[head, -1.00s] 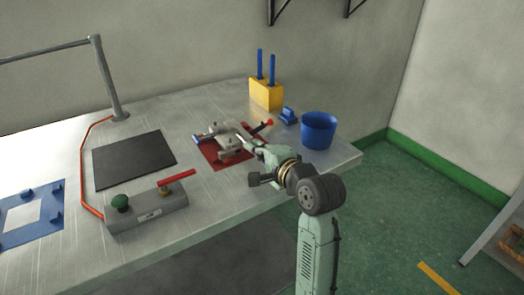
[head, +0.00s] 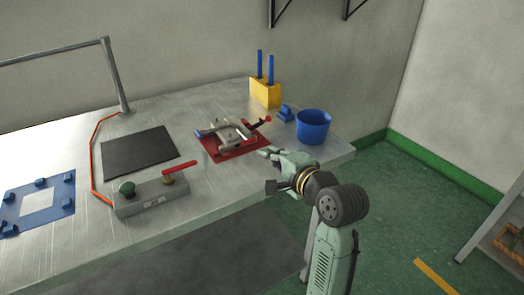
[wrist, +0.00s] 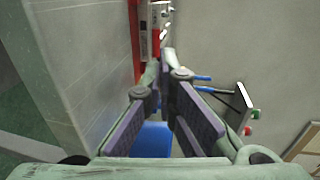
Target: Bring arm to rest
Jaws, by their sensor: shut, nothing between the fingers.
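My gripper (head: 268,152) is above the table's front right part, in front of the clamp fixture and left of the blue bucket. It is shut and empty. In the wrist view the fingers (wrist: 166,75) come together at their tips. The clamp fixture (head: 226,132), grey metal on a red plate (head: 240,152), lies on the metal table (head: 85,240). In the wrist view the red plate (wrist: 133,35) shows past the fingertips, and the blue bucket (wrist: 152,140) shows between the fingers.
The blue bucket (head: 313,128) stands near the table's right end. A yellow block (head: 265,95) with blue rods is behind. A control box (head: 150,199) with a red lever, a black mat (head: 138,152) and a blue frame (head: 14,222) lie to the left. Floor to the right is mostly clear.

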